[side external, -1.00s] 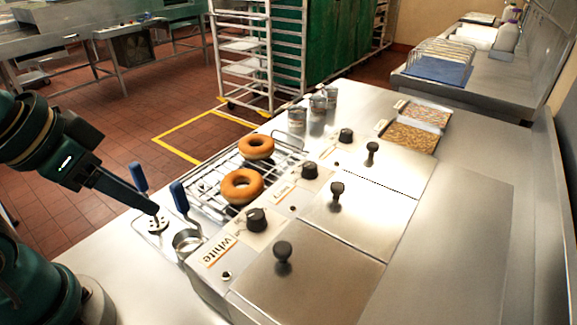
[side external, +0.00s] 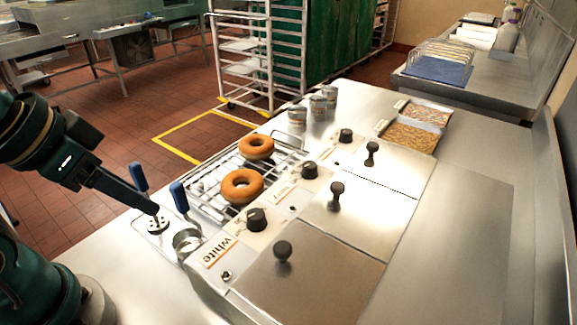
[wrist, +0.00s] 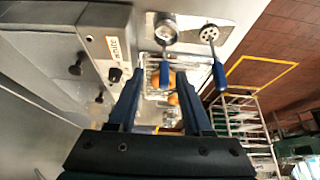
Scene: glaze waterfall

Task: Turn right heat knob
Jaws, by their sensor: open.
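Three black heat knobs sit along the front panel of the steel warmer in the side view: a near one (side external: 257,219) by the "white" label, a middle one (side external: 310,170), and a far one (side external: 346,135) that is rightmost in the picture. A black knob (wrist: 115,74) also shows in the wrist view beside the label, left of my fingers. My gripper (side external: 154,208) is at the left, over the utensil area and apart from all the knobs. In the wrist view my gripper (wrist: 160,75) has its two fingers spread, with nothing held between them.
A blue-handled ladle (side external: 187,242) and slotted spoon (side external: 157,224) lie near my gripper. Two donuts (side external: 241,186) rest on a wire rack (side external: 206,199) in front of the panel. Lids with upright black handles (side external: 283,251) cover the warmer. Metal cups (side external: 297,117) stand at the rear.

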